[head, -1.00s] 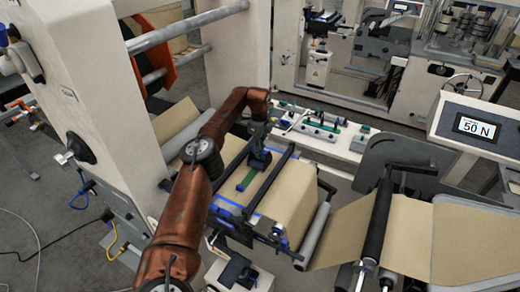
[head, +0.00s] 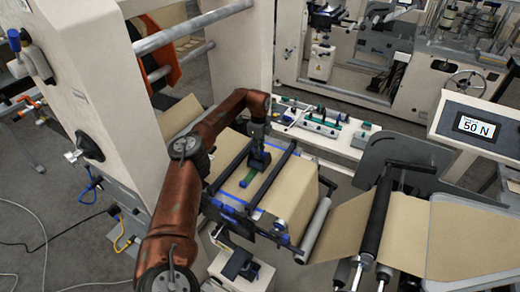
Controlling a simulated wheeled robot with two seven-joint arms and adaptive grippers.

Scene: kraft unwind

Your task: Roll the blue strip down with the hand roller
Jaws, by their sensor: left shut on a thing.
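My left gripper (head: 257,137) reaches over the kraft paper web between two dark bars and points down. It is shut on the hand roller (head: 259,160), a small dark blue-black tool whose low end is at the paper. A short green piece (head: 247,181) shows on the paper just in front of the roller. Blue strip material (head: 228,199) shows along the near edge of the paper-covered bed; how far it runs under the roller is hidden. My right gripper is out of view.
Dark bars (head: 274,178) cross the kraft paper (head: 296,203) on both sides of the roller. A grey roller (head: 314,230) and a black roller (head: 374,222) stand to the right. A display reading 50 N (head: 476,126) is farther right. A tall cream machine frame (head: 108,110) stands left.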

